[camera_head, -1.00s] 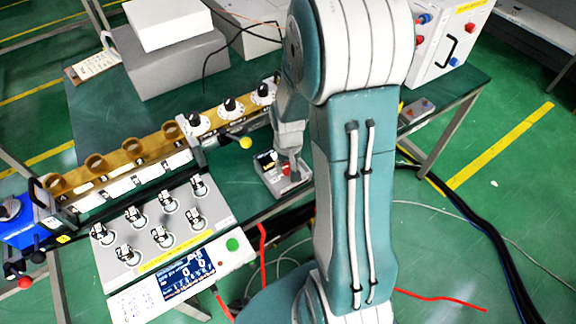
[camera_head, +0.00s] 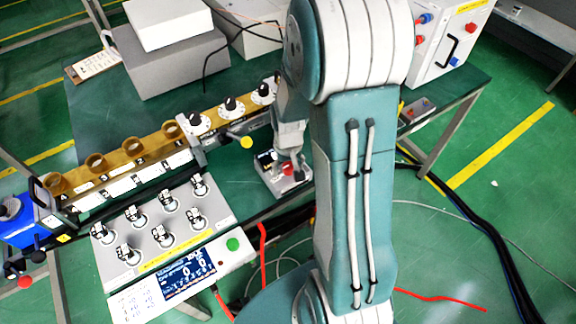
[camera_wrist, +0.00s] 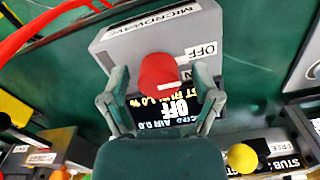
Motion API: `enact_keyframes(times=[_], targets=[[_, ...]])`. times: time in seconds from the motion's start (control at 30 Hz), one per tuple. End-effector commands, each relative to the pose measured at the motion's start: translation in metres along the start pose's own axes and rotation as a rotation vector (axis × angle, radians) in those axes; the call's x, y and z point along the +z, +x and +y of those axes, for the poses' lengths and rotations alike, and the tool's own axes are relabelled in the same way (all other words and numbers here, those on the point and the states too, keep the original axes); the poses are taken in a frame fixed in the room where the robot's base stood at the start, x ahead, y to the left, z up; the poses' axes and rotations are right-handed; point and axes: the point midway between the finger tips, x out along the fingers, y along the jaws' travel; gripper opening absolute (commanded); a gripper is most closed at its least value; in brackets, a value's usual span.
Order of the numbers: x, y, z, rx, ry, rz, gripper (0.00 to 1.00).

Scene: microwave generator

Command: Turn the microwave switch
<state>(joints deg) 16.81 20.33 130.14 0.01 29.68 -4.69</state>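The microwave switch is a red knob (camera_wrist: 158,75) on a grey box (camera_wrist: 195,25) marked MICROWAVE, with an OFF label above the knob. A black display (camera_wrist: 178,107) beside the knob reads OFF. My gripper (camera_wrist: 161,77) is open in the wrist view, with one finger on each side of the knob and visible gaps between. I cannot tell how far above the knob the fingertips are. In the head view my gripper (camera_head: 289,150) is over the small box (camera_head: 275,184), partly hiding the red knob (camera_head: 288,169).
A brown rail with dials (camera_head: 135,158) runs left of the box, with a yellow knob (camera_head: 246,143) close by. A grey panel with several switches (camera_head: 160,235) lies at the front left. Grey boxes (camera_head: 170,55) stand behind. A white box (camera_head: 450,45) stands at the right.

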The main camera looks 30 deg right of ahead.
Motion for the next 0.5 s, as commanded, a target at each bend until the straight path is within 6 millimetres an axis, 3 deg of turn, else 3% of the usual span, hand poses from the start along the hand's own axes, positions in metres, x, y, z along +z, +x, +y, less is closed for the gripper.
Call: enact_keyframes(times=[0.27, 0.5], targets=[[-0.001, -0.003, 0.0, 0.0, 0.001, 0.004, 0.81], [-0.002, -0.041, 0.0, 0.001, 0.001, 0.009, 0.81]])
